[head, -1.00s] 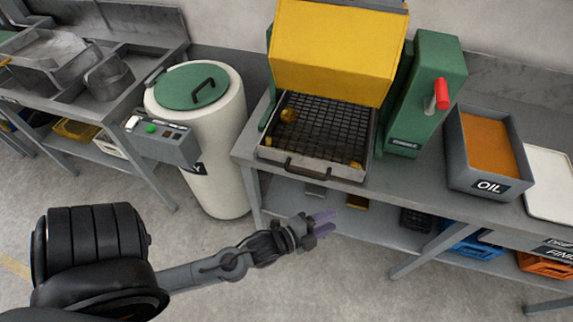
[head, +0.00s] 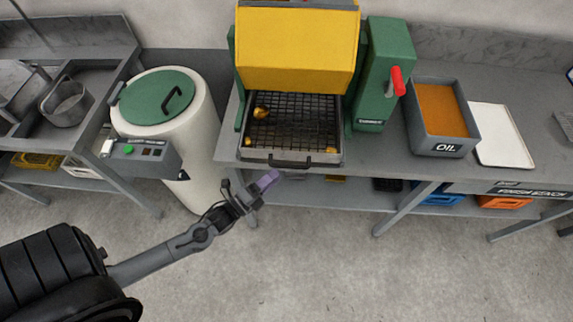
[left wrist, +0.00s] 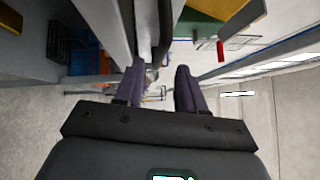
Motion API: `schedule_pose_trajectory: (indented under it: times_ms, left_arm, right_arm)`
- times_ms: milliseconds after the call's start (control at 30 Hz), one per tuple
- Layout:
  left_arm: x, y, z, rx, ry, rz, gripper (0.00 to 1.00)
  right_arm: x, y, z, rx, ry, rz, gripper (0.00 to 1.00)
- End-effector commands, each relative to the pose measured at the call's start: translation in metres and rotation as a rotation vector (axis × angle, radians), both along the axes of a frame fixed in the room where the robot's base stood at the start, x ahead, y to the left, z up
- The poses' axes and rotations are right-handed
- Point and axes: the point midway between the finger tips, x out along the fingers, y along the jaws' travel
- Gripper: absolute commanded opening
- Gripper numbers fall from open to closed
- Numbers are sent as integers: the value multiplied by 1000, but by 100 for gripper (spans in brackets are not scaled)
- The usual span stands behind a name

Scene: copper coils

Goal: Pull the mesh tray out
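The mesh tray (head: 293,130) is a grey-rimmed tray with a dark grid, sitting on the bench under the yellow hood. Its dark bar handle (head: 290,163) is on the front wall. A few small gold pieces (head: 261,112) lie on the mesh. My left gripper (head: 268,180), with purple fingers, is just below and in front of the handle, apart from it in the head view. In the left wrist view the fingers (left wrist: 161,70) are spread with nothing held between them. My right gripper is not in view.
The yellow hood (head: 297,45) stands raised over the tray. A green housing with a red-handled lever (head: 398,80) is at its right, then the oil bin (head: 443,147). A white drum with green lid (head: 160,95) stands left. The floor in front is clear.

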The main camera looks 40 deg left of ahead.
Motion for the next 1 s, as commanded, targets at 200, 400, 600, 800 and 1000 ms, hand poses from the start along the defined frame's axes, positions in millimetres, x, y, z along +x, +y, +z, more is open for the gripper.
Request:
schedule_pose_trajectory:
  times_ms: [200,400,600,800,1000]
  left_arm:
    - [36,-5,6,-3,-4,0,39]
    - [56,-7,8,-2,-2,-1,39]
    - [63,-8,9,-2,0,0,39]
    - [63,-8,9,-2,0,0,39]
    - [63,-8,9,-2,0,0,16]
  right_arm:
    - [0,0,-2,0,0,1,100]
    - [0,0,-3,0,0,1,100]
    - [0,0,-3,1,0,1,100]
    - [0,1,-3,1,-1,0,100]
    - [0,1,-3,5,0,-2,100]
